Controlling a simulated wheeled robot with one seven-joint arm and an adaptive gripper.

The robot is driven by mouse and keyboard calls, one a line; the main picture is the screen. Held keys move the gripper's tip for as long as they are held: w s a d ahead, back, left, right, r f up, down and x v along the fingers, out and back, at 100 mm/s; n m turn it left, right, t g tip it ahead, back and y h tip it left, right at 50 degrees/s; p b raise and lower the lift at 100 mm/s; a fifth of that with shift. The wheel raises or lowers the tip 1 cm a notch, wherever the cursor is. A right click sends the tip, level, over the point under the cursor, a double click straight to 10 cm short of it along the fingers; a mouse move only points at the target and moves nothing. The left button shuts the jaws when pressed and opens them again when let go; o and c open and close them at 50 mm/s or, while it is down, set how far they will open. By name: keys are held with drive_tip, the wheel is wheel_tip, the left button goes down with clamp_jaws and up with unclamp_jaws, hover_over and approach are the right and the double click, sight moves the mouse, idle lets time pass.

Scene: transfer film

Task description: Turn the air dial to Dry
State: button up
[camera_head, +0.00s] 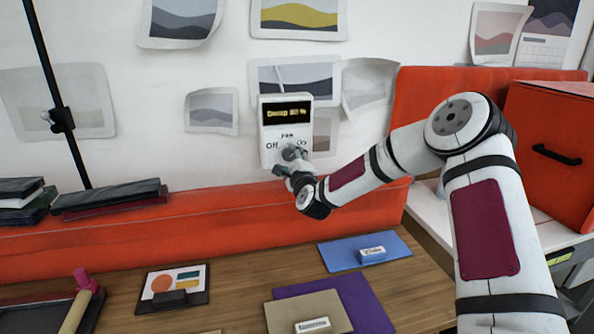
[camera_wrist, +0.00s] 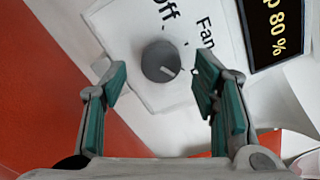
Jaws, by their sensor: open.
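The air dial (camera_wrist: 161,61) is a round dark grey knob on a white wall panel (camera_head: 273,149). Its pale pointer mark faces the lower right in the wrist view, where the panel appears turned sideways. "Off" and "Fan" labels show near it; the right-hand label is partly hidden by my gripper in the head view. The panel's display (camera_head: 287,114) reads "Damp 80 %", and its end shows in the wrist view (camera_wrist: 275,28). My gripper (camera_wrist: 161,70) is open, with one teal-padded finger on each side of the dial, apart from it. I cannot tell its exact distance from the panel.
An orange ledge (camera_head: 130,235) runs below the panel. Papers hang on the wall around it. A wooden desk (camera_head: 235,285) with folders and a picture card (camera_head: 173,287) lies below. A black stand pole (camera_head: 55,90) is at left, an orange cabinet (camera_head: 545,150) at right.

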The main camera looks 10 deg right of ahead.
drive_tip(key=s, duration=1)
drive_tip(key=shift+s, duration=0.15)
drive_tip(key=s+a+r+n+g+y, duration=0.25)
drive_tip(key=s+a+n+g, duration=0.3)
drive_tip(key=s+n, duration=0.6)
drive_tip(key=s+d+r+n+g, duration=0.2)
drive_tip(key=s+n, duration=0.2)
drive_tip(key=s, duration=0.6)
drive_tip(key=s+d+r+n+g+h, duration=0.1)
drive_tip(key=s+r+n+g, duration=0.1)
drive_tip(key=s, duration=0.9)
drive_tip(key=s+d+r+n+g+h, duration=0.1)
drive_tip(key=s+d+r+n+g, duration=0.1)
drive_tip(key=s+n, duration=0.4)
drive_tip(key=s+r+g, duration=0.1)
drive_tip(key=s, duration=0.4)
drive_tip(key=shift+d+r, duration=0.35)
drive_tip(key=shift+r, duration=0.05)
